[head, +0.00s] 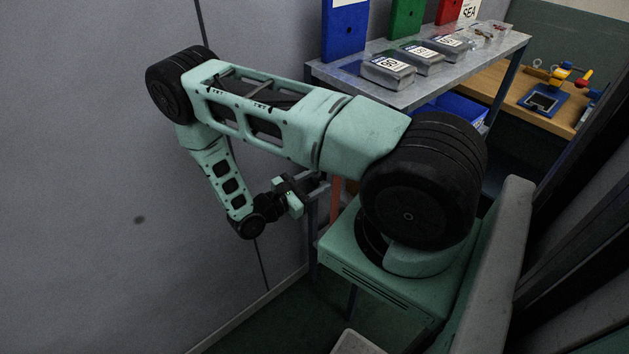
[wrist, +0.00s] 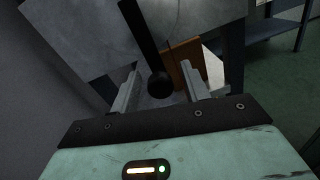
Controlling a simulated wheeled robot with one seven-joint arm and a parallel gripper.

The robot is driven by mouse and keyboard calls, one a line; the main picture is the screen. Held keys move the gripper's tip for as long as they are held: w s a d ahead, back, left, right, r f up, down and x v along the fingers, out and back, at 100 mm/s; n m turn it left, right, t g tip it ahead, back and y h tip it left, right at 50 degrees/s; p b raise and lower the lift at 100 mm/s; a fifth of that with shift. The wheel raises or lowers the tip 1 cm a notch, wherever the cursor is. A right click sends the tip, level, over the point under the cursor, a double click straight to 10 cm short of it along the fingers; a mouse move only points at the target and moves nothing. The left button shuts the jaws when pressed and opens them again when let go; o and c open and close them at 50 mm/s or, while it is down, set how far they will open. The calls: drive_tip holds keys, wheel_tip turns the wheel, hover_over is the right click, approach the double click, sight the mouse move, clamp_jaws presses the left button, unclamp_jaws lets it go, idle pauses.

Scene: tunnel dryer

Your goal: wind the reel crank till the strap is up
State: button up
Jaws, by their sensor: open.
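In the wrist view a black rod ending in a round black knob (wrist: 159,84) comes down from the top of the picture; it looks like the crank handle. My gripper (wrist: 160,72) is open, with one finger on each side of the knob as seen from the wrist. Whether the knob lies fully between the fingers or beyond them I cannot tell. In the head view my gripper (head: 316,187) is beside the metal shelf's left legs, and the crank is hidden there. I cannot make out the reel or strap for sure.
A metal shelf (head: 335,88) carries several grey packs and coloured binders, with a blue bin (head: 455,104) below. A wooden bench (head: 500,88) stands behind. The grey wall (head: 90,180) is close on the left. An orange-brown panel (wrist: 188,73) stands behind the knob.

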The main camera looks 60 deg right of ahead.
clamp_jaws()
drive_tip(key=shift+w, duration=0.1)
drive_tip(key=shift+w+d+m+b, duration=0.1)
drive_tip(key=shift+w+m+b, duration=0.4)
drive_tip(key=shift+m+b, duration=0.35)
drive_tip(key=w+r+m+b, duration=0.2)
drive_tip(key=r+m, duration=0.3)
drive_tip(key=m, duration=0.5)
drive_tip(key=w+d+r+m+t+b, duration=0.1)
drive_tip(key=w+r+m+b, duration=0.2)
drive_tip(key=m, duration=0.8)
wheel_tip(320, 180, up, 3)
drive_tip(key=b, duration=0.2)
drive_tip(key=shift+d+t+b, duration=0.15)
drive_tip(key=shift+t+b, duration=0.15)
